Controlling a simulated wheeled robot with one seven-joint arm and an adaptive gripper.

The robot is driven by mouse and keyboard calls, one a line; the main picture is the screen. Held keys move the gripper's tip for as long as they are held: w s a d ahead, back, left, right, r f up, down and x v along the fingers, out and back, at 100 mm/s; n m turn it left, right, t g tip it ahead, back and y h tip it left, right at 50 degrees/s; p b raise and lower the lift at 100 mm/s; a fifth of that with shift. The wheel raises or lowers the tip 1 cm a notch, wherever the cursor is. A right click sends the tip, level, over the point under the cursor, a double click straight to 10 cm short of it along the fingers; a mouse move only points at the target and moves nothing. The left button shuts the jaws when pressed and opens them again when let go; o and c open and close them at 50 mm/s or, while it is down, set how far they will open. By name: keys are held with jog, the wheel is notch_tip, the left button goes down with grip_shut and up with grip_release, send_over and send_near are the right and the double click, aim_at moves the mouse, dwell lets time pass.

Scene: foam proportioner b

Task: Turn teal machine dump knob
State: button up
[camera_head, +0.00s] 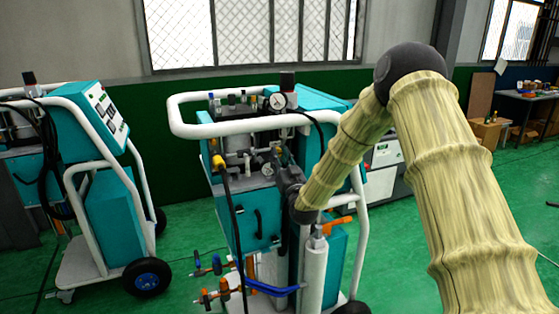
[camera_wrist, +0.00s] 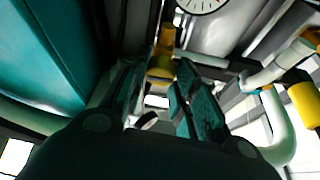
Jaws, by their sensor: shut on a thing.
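The teal machine (camera_head: 258,212) stands in its white tube frame in the middle of the head view. My gripper (camera_head: 279,158) reaches in from the right at the machine's upper front, beside a small gauge (camera_head: 267,169). In the wrist view the two dark fingers of my gripper (camera_wrist: 157,82) point into the machine, with a narrow gap between them. They are shut on a small part that I take to be the dump knob; fingers mostly hide it, and its angle cannot be told. A yellow fitting (camera_wrist: 163,48) shows just beyond the fingertips.
A large gauge (camera_head: 277,101) and the white top rail (camera_head: 240,125) are above my gripper. A black hose hangs at the front. An orange-handled valve (camera_head: 337,225) is below my forearm. A second teal machine (camera_head: 108,205) stands left, with green floor between.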

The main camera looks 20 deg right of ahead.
jog(key=shift+d+r+n+g+y+b, duration=0.1)
jog(key=shift+n+g+y+b, duration=1)
jog(key=shift+n+b, duration=2.1)
jog(key=shift+d+f+n+g+y+b, duration=0.15)
jog(key=shift+n+g+y+b, duration=0.5)
jog(key=shift+n+y+b, duration=2.4)
jog(key=shift+d+r+n+g+h+b, duration=0.15)
jog(key=shift+n+g+b, duration=1.15)
jog(key=shift+n, duration=3.55)
jog(key=shift+t+b, duration=0.45)
jog(key=shift+b, duration=0.05)
jog(key=o, duration=1)
jog(key=shift+r, duration=0.1)
jog(key=shift+s, duration=0.1)
jog(key=v, duration=1.1)
jog(key=shift+s+d, duration=0.25)
jog(key=shift+s, duration=0.1)
